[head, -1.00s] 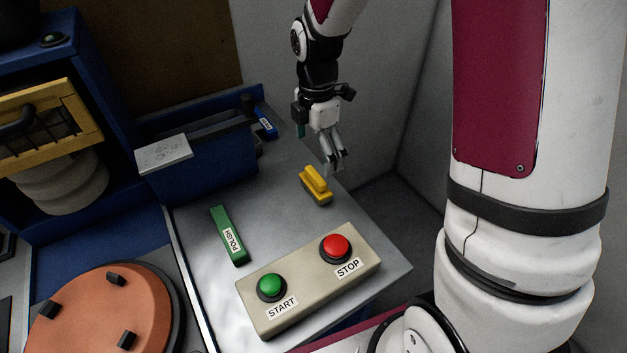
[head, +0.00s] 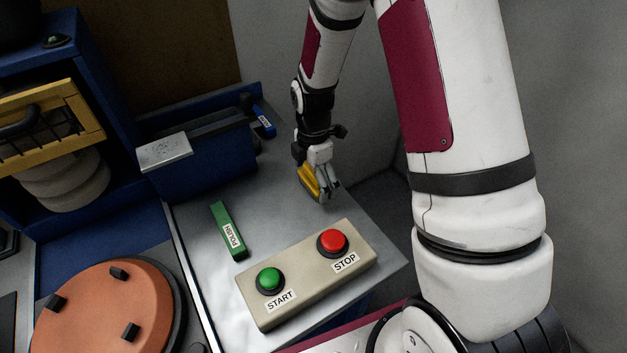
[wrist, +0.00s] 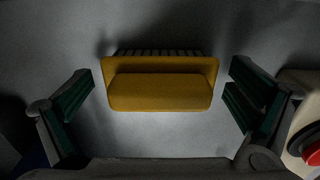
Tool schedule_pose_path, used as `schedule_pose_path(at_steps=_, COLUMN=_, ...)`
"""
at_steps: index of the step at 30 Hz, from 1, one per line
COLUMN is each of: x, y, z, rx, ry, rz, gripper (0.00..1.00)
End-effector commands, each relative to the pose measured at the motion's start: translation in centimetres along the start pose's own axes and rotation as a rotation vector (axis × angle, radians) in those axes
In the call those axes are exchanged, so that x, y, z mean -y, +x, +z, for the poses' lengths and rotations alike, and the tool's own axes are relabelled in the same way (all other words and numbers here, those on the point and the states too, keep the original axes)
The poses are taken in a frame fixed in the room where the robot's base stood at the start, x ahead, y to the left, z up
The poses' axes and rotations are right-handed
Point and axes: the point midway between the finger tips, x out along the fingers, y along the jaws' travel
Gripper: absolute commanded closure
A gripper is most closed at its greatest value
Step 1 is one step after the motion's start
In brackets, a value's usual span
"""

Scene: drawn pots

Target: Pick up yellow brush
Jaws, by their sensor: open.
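The yellow brush (head: 309,182) lies on the grey metal bench top near its right edge. In the wrist view the brush (wrist: 160,82) sits between my two spread fingers, with a gap on each side and dark bristles along its far edge. My gripper (head: 323,190) is open and low over the brush, and its fingers partly hide the brush in the head view. The green finger pads show in the wrist view, where my gripper (wrist: 160,108) holds nothing.
A beige box (head: 310,285) with a green START button and a red STOP button stands in front of the brush. A green POLISH bar (head: 228,230) lies to the left. A blue bin (head: 205,165) stands behind. The bench's right edge is close to the brush.

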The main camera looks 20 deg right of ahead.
Motion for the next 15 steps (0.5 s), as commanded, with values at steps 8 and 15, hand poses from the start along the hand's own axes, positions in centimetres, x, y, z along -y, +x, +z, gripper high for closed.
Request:
schedule_pose_path(at_steps=8, x=-0.01, y=-0.03, z=0.00, rx=0.000, ry=0.000, rz=0.000, gripper=0.29)
schedule_pose_path(at_steps=15, x=-0.02, y=-0.03, z=-0.01, rx=0.000, ry=0.000, rz=0.000, gripper=0.46)
